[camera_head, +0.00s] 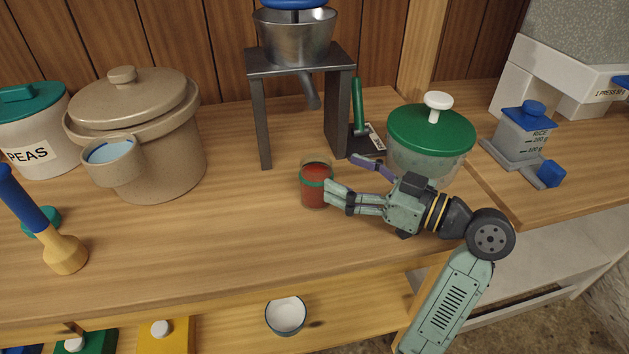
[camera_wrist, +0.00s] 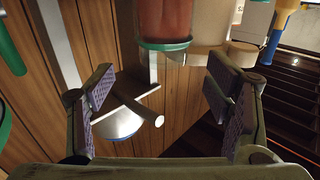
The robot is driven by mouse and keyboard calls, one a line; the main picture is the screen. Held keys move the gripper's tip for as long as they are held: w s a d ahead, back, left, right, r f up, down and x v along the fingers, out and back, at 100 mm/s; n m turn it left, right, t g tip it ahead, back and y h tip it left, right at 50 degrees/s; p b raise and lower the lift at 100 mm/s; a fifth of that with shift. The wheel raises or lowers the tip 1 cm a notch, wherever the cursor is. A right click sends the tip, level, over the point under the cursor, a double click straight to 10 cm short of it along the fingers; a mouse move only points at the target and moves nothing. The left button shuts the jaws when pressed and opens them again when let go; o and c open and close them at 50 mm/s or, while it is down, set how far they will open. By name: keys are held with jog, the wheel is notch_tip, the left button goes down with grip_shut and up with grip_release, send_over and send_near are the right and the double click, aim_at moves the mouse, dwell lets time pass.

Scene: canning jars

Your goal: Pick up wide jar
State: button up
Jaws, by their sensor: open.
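A short, wide glass jar (camera_head: 314,190) with red contents and a teal band stands on the wooden counter, in front of the grey metal stand. My gripper (camera_head: 341,172) is just right of this jar, its fingers spread and pointing left toward it. In the wrist view the jar (camera_wrist: 165,20) shows at the top, beyond the open, empty fingers (camera_wrist: 162,92); its far end is cut off by the frame. I cannot see any finger touching it.
The grey stand (camera_head: 259,120) with a metal hopper is behind the jar. A green-lidded glass jar (camera_head: 425,160) stands close behind my gripper. A beige lidded pot (camera_head: 170,150) is at left. The counter in front of the jar is clear.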

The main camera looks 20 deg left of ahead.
aim_at(331, 171)
jog(key=a, duration=0.2)
jog(key=a+p, duration=0.1)
jog(key=a, duration=0.1)
jog(key=a+p, duration=0.1)
jog(key=a, duration=0.1)
jog(key=shift+w+r, duration=0.15)
jog(key=shift+w, duration=0.15)
jog(key=shift+w+a+p, duration=0.15)
jog(key=shift+a+p, duration=0.15)
jog(key=shift+a, duration=0.05)
grip_shut()
dwell(0.4)
